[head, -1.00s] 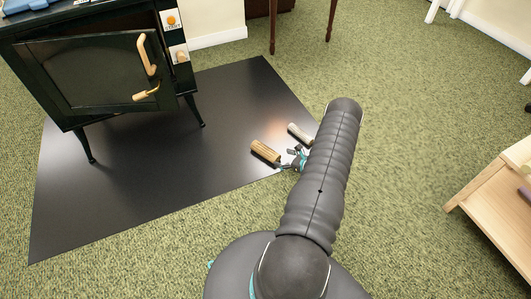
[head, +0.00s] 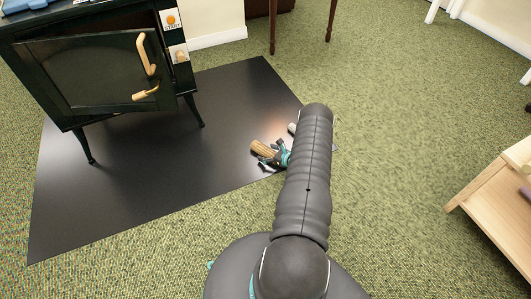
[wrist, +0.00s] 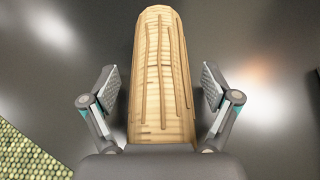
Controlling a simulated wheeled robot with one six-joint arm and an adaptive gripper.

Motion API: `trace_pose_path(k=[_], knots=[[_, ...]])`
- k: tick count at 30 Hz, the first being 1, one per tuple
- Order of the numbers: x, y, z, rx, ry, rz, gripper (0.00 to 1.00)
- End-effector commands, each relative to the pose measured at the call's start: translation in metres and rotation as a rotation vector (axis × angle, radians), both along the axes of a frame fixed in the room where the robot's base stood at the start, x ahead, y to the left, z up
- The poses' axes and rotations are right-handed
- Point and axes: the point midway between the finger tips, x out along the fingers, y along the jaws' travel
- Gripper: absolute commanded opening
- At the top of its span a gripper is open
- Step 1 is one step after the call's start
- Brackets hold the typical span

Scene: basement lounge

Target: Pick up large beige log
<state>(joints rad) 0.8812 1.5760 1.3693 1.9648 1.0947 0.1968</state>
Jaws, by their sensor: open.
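The large beige log (head: 263,148) lies on the black floor mat near its right edge. In the wrist view the log (wrist: 160,75) fills the middle, with brown grooves along its length. My gripper (wrist: 160,85) is open, with one finger on each side of the log and a visible gap on both sides. In the head view my gripper (head: 268,158) is at the log's right end, partly covering it.
A black stove (head: 100,75) on legs stands on the mat (head: 150,185) to the left. A wooden shelf (head: 495,205) stands at the right on the green carpet (head: 400,130). Dark table legs (head: 273,28) are at the back. The carpet between is clear.

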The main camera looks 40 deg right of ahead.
Motion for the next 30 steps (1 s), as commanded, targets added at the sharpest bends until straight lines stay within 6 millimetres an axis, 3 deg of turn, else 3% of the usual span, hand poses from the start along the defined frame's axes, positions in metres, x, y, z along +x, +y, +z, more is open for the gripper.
trace_pose_path(k=[3, 12, 23, 30], knots=[[0.000, 0.000, 0.000, 0.000, 0.000, 0.000, 0.87], [0.000, 0.000, 0.000, -0.001, 0.000, 0.000, 0.13], [0.000, -0.001, 0.006, -0.002, -0.001, 0.001, 0.12], [0.001, -0.001, 0.036, -0.002, -0.003, 0.001, 0.12]])
